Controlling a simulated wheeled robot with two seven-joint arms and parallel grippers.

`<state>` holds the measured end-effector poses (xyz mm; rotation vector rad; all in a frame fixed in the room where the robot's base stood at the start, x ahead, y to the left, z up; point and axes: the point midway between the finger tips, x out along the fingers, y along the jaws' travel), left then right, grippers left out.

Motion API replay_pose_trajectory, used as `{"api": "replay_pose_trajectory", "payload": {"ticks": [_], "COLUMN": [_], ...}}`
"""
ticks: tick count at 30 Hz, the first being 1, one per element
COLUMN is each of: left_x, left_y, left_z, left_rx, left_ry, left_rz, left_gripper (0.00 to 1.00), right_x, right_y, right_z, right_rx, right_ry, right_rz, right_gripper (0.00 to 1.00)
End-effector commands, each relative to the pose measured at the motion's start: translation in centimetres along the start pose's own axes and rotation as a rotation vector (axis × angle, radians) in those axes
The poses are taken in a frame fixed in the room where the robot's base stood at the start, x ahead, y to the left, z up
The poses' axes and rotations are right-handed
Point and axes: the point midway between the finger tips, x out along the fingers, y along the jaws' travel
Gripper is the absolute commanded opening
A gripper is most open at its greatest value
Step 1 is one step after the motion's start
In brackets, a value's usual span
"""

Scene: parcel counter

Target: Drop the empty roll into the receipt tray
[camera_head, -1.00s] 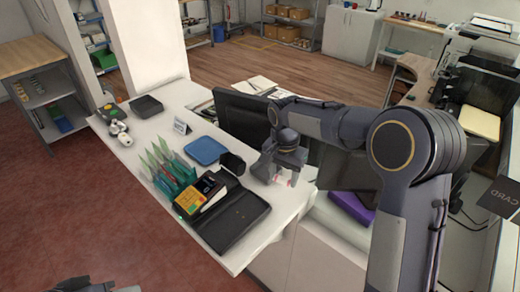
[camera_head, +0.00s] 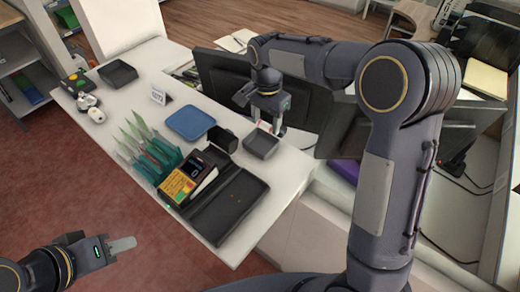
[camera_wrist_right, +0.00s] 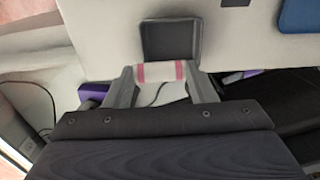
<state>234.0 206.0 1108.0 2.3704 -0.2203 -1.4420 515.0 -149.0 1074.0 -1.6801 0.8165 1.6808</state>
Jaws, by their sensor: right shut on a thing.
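The empty roll (camera_wrist_right: 160,72), white with pink bands, sits between the fingers of my right gripper (camera_wrist_right: 160,76) in the right wrist view. In the head view my right gripper (camera_head: 266,126) holds it above the counter's monitor side; the roll (camera_head: 264,127) is small there. A small dark square tray (camera_head: 261,147), which looks like the receipt tray, lies on the counter near the gripper. It also shows just beyond the roll in the right wrist view (camera_wrist_right: 171,42). My left gripper (camera_head: 122,245) is low at the left, away from the counter; its finger opening is unclear.
Another dark tray (camera_head: 118,73) lies at the far left. Monitors (camera_head: 222,88) stand behind the right gripper.

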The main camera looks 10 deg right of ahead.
Motion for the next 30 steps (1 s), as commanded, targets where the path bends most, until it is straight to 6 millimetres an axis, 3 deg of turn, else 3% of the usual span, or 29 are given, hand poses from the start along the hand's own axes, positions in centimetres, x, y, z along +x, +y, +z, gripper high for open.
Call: {"api": "replay_pose_trajectory", "payload": {"ticks": [3, 11, 12, 17, 26, 30], "left_x": [0.7, 0.6, 0.6, 0.6, 0.6, 0.8], "left_y": [-0.3, -0.3, -0.3, -0.3, -0.3, -0.4], "left_z": [0.3, 0.3, 0.3, 0.3, 0.3, 0.4], "left_rx": [0.0, 0.0, 0.0, 0.0, 0.0, 0.0], "left_ry": [0.0, 0.0, 0.0, 0.0, 0.0, 0.0], "left_rz": [0.0, 0.0, 0.0, 0.0, 0.0, 0.0], "left_gripper": [0.36, 0.36, 0.36, 0.36, 0.36, 0.36], "right_x": [0.9, 0.9, 0.9, 0.9, 0.6, -0.9], "right_y": [0.0, 0.0, 0.0, 0.0, 0.0, -0.1], "right_z": [0.0, 0.0, 0.0, 0.0, 0.0, 0.0], "right_rx": [0.0, 0.0, 0.0, 0.0, 0.0, 0.0], "right_ry": [0.0, 0.0, 0.0, 0.0, 0.001, 0.002], "right_rz": [0.0, 0.0, 0.0, 0.0, -0.001, -0.003], "right_gripper": [0.3, 0.3, 0.56, 0.76, 0.76, 0.76]}}
